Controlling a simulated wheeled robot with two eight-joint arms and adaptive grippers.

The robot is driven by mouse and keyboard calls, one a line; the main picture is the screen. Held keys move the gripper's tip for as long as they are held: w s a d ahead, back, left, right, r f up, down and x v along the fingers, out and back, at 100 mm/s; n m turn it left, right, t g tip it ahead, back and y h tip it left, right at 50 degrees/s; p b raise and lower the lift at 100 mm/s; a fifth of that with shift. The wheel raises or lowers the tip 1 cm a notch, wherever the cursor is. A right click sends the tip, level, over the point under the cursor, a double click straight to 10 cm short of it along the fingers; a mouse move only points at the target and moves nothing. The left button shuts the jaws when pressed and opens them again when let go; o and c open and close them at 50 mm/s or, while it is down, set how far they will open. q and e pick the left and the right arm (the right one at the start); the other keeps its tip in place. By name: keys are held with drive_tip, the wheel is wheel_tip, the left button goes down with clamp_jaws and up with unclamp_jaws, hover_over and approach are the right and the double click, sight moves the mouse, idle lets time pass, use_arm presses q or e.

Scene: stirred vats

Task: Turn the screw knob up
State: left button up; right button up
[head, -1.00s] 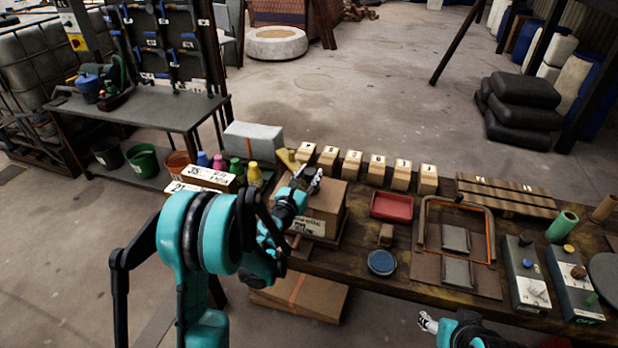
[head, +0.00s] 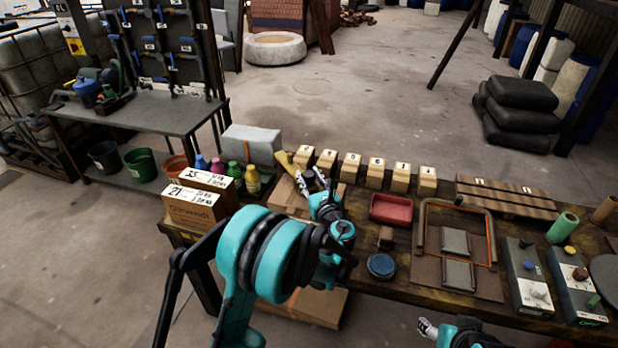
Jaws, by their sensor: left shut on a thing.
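My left gripper (head: 313,181) is over the workbench, near a tan piece (head: 283,163) and a wooden box (head: 287,197). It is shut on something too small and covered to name. My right gripper (head: 428,328) is low at the bench's front edge; its jaws are too small to judge. Two grey control boxes stand at the right: one (head: 515,287) has a blue knob (head: 528,264) and a white one (head: 538,291), the other (head: 565,291) a yellow knob (head: 569,249) and a brown one (head: 579,273). I cannot tell which is the screw knob.
Numbered wooden blocks (head: 376,172) line the bench's back. A red tray (head: 391,208), a blue round dish (head: 382,265) and a clamp frame (head: 421,222) lie mid-bench. Cartons (head: 190,208) and small bottles (head: 252,181) stand at the left.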

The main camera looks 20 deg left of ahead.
use_arm(q)
drive_tip(key=shift+a, duration=0.1)
idle(0.5)
drive_tip(key=o, duration=1.2)
drive_tip(key=v, duration=1.2)
drive_tip(key=shift+w, duration=0.1)
